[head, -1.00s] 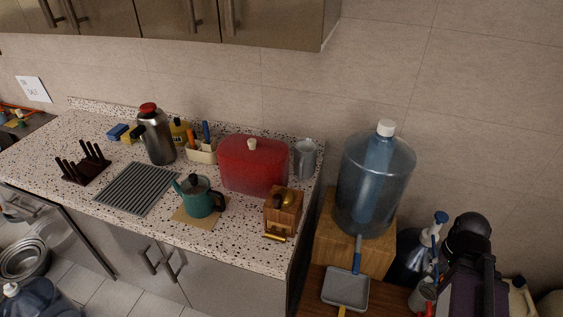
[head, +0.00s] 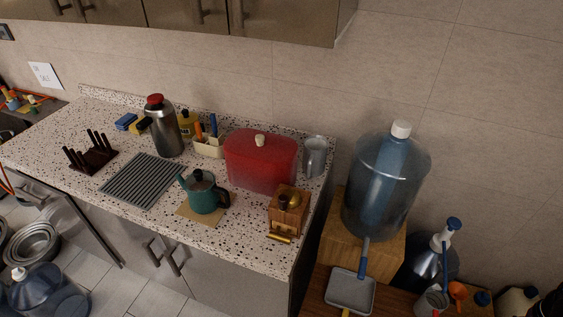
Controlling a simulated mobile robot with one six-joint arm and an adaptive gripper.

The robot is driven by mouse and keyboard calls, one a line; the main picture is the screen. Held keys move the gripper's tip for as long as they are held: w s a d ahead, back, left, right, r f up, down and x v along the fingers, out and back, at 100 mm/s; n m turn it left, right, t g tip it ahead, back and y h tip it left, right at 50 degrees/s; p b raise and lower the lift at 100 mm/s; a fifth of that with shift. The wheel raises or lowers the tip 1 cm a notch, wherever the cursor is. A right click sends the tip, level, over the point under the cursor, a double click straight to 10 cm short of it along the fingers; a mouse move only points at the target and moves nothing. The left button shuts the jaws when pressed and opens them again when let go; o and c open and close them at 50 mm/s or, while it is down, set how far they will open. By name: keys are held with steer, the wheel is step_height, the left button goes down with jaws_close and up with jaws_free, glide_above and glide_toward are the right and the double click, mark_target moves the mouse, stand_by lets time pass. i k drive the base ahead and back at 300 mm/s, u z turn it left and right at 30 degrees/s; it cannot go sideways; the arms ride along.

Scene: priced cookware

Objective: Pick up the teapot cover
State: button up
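A teal teapot (head: 207,199) with a dark handle on its right side stands on a tan square mat (head: 188,215) on the speckled counter. Its cover (head: 202,180), greyish metal with a dark knob, sits on top of the teapot. The teapot's spout points left. My gripper is not in view.
A red box with a pale knob (head: 260,165) stands behind and right of the teapot, a wooden grinder (head: 289,211) to its right. A ridged grey mat (head: 143,181) lies left. A steel flask (head: 163,132) stands behind. A large water bottle (head: 386,185) stands beyond the counter's right end.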

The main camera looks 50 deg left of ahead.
mark_target(257, 161)
steer(key=z, duration=0.1)
steer(key=k, duration=1.65)
steer(key=u, duration=1.3)
steer(key=i, duration=0.9)
steer(key=z, duration=0.1)
